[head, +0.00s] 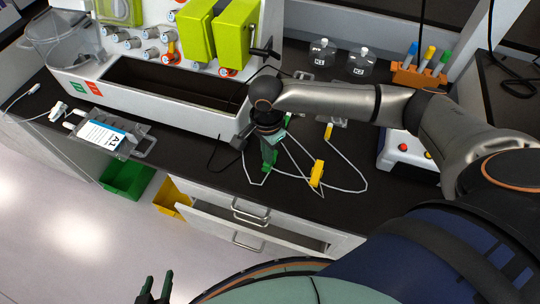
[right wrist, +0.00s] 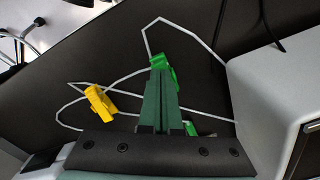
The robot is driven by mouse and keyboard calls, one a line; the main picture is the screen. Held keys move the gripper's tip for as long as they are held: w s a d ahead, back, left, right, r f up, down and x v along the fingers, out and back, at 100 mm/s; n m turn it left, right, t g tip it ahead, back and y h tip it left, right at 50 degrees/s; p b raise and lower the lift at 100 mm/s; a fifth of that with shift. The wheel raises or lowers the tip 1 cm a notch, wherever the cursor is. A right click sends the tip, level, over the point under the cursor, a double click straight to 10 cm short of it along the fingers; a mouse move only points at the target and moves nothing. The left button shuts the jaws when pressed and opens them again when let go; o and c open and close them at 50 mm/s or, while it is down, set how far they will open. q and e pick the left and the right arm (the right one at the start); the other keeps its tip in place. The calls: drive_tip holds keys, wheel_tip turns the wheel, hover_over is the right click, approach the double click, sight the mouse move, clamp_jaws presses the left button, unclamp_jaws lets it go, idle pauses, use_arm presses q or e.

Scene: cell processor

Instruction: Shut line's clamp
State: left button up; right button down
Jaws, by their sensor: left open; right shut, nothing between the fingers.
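A white line (head: 345,188) lies in loops on the dark counter. A yellow clamp (head: 317,174) sits on it, also in the right wrist view (right wrist: 100,103). My right gripper (head: 268,160) points down at the counter left of the yellow clamp, fingers shut and empty. In the right wrist view, its fingertips (right wrist: 159,75) overlap a bright green clamp (right wrist: 163,60) on the line; I cannot tell whether they touch. The fingers partly hide this clamp, and whether it is open or shut is unclear. My left gripper (head: 155,290) is open at the bottom edge, away from the counter.
The white processor (head: 150,105) with a lime-green part (head: 235,32) stands behind, its lower side close to my right gripper. A bag labelled A1 (head: 103,137) lies at left. Two bottles (head: 322,52) and an orange tube rack (head: 418,77) stand at back. Drawers (head: 250,222) are below.

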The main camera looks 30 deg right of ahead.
drive_tip(key=shift+f, duration=0.1)
idle(0.3)
drive_tip(key=shift+f, duration=0.9)
wheel_tip(320, 180, up, 5)
drive_tip(key=p, duration=0.6)
drive_tip(key=shift+r, duration=0.1)
drive_tip(key=shift+s, duration=0.1)
